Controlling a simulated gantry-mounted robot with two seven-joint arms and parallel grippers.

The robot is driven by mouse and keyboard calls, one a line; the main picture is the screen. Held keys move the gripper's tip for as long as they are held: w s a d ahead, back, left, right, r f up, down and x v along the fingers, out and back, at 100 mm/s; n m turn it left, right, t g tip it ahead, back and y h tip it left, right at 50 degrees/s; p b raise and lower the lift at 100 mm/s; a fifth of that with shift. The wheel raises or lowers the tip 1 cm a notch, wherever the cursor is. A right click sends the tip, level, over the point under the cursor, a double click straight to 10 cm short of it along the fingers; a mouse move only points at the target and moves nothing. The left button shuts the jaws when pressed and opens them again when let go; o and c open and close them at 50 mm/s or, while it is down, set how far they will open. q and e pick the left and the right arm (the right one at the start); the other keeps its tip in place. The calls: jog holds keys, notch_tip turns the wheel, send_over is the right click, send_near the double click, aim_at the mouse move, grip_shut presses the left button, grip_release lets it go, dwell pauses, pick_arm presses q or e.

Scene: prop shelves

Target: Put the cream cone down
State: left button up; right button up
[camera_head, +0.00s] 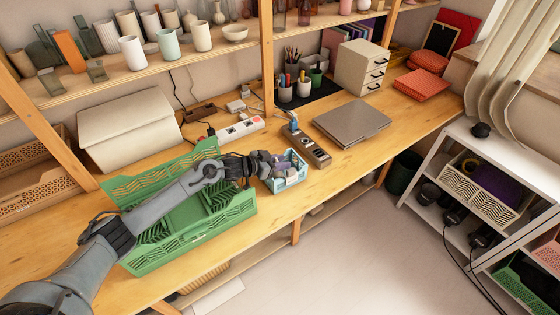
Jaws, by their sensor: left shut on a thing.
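My left arm reaches in from the lower left, across a green crate. My left gripper (270,165) is at the small light blue basket (291,182) on the wooden desk, over its left part. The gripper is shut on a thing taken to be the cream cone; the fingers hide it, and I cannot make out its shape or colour. I cannot tell whether it touches the basket or what is in it. My right gripper is not in view.
The green crate (237,213) stands left of the basket. Pen cups (285,94) stand farther back. The desk (372,150) is clear right of the basket, up to its front edge.

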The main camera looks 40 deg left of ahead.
pick_arm(q)
jog(key=o, duration=0.8)
jog(key=shift+c, duration=0.2)
jog(key=shift+r, duration=0.1)
jog(key=shift+s+r, duration=0.1)
jog(key=shift+r, duration=0.5)
jog(key=p+v, duration=0.3)
jog(key=v, duration=0.8)
jog(key=shift+s, duration=0.4)
jog(key=shift+a, duration=0.15)
